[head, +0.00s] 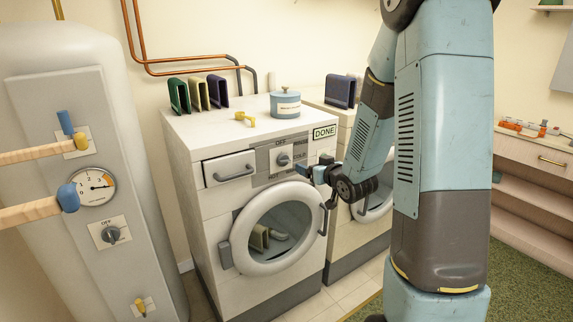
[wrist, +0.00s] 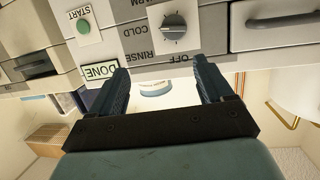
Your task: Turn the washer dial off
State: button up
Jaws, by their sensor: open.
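The white washer (head: 215,150) stands in the middle of the head view. Its grey dial (head: 284,159) sits on the upper front panel, with OFF printed above it. In the wrist view the picture is upside down, and the dial (wrist: 174,28) shows above the fingers with OFF, RINSE and COLD around it. I cannot tell for certain which label its pointer faces. My gripper (head: 311,172) is open and empty, just right of and below the dial in the head view. Its two blue fingers also show in the wrist view (wrist: 164,82), apart from the dial.
A boiler (head: 65,110) at left has its own OFF dial (head: 110,235) and a gauge (head: 93,187). The washer's drawer (head: 230,168) and round door (head: 236,240) are near the dial. A yellow item (head: 245,117) and blue tin (head: 285,104) stand on top.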

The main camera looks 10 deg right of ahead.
aim_at(286, 163)
notch_tip(286, 163, down, 4)
jog(key=f+t+y, duration=0.1)
jog(key=t+y, duration=0.1)
jog(key=y, duration=0.1)
jog(key=x, duration=1.4)
jog(key=shift+a+r, duration=0.1)
jog(key=shift+a, duration=0.2)
jog(key=shift+c, duration=0.3)
jog(key=c, duration=1)
jog(key=shift+o, duration=0.2)
